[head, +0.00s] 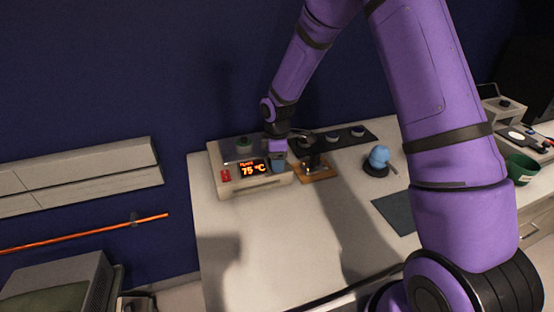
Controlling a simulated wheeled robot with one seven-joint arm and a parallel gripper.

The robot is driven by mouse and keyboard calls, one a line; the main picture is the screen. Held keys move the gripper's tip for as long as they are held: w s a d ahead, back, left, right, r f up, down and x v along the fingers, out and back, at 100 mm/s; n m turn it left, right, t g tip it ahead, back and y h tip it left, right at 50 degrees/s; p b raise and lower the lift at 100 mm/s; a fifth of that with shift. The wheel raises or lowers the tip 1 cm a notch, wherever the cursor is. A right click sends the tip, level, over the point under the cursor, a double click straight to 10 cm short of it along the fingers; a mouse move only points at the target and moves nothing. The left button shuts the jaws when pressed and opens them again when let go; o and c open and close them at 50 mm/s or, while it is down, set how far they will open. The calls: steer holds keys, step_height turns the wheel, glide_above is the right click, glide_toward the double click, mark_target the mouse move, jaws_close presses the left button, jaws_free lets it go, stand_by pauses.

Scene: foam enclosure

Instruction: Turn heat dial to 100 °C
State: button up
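The heater unit (227,186) is a pale box with a sloped front on the left part of the white table. Its lit display (253,169) reads 75 °C in orange, with a small red switch (226,176) to its left. A blue-grey part, which looks like the heat dial (279,166), shows at the right of the display, mostly hidden by my gripper. My gripper (277,154) points down right at that spot. It is too small and covered to tell whether its fingers touch or grip the dial.
A wooden stand (317,174) with a dark device is close to the right of the unit. A dark mat (334,138) with round items lies behind. A blue round object (379,157), a dark pad (396,212) and a green mug (521,168) are farther right. The table's front left is clear.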

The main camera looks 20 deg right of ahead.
steer(key=c, duration=0.8)
steer(key=shift+o, duration=0.2)
steer(key=shift+m, duration=2.3)
steer(key=o, duration=0.9)
